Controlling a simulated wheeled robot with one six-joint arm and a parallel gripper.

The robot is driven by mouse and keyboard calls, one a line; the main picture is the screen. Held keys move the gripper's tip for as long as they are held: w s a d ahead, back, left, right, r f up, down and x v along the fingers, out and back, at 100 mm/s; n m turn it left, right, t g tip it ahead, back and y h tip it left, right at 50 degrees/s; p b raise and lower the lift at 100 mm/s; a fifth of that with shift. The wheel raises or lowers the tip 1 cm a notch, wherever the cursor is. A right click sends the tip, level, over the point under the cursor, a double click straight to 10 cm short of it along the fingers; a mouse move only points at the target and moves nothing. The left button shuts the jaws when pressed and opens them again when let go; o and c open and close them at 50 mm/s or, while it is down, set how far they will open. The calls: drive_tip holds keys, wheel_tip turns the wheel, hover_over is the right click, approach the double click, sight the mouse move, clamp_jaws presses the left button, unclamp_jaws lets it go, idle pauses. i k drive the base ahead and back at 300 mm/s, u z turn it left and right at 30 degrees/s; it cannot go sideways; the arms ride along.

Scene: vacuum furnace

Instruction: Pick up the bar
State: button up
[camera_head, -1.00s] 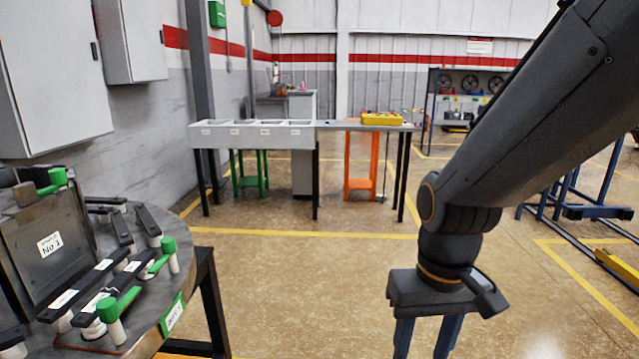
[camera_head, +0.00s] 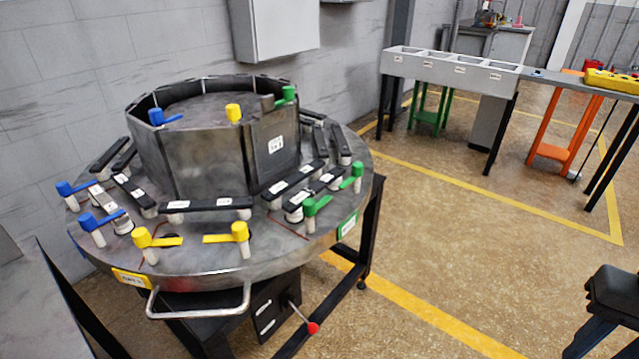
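Several dark bars lie on the round metal table (camera_head: 205,268), and I cannot tell which one the task means. One long bar (camera_head: 208,204) lies along the front, at the foot of the central drum. Others include a labelled bar (camera_head: 291,181) on the right and a bar (camera_head: 135,191) on the left. Several rest on white posts. My gripper (camera_head: 612,342) is at the lower right edge, partly cut off, pointing down. Its fingers are apart with nothing visible between them. It is far from the table and the bars.
Blue, yellow (camera_head: 240,238) and green (camera_head: 312,208) handles stand around the table's rim. A curved metal handle (camera_head: 200,312) and a red-knobbed lever (camera_head: 313,327) stick out at the front. A grey bench (camera_head: 445,70) stands at the back right. The floor right of the table is clear.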

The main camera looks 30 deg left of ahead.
sight(294, 202)
drive_tip(key=u, duration=2.15)
drive_tip(key=k, duration=1.3)
drive_tip(key=z, duration=0.1)
drive_tip(key=i, duration=0.5)
drive_tip(key=z, duration=1.05)
drive_tip(key=i, duration=1.25)
drive_tip(key=u, duration=0.65)
drive_tip(key=i, duration=0.55)
drive_tip(key=u, duration=0.55)
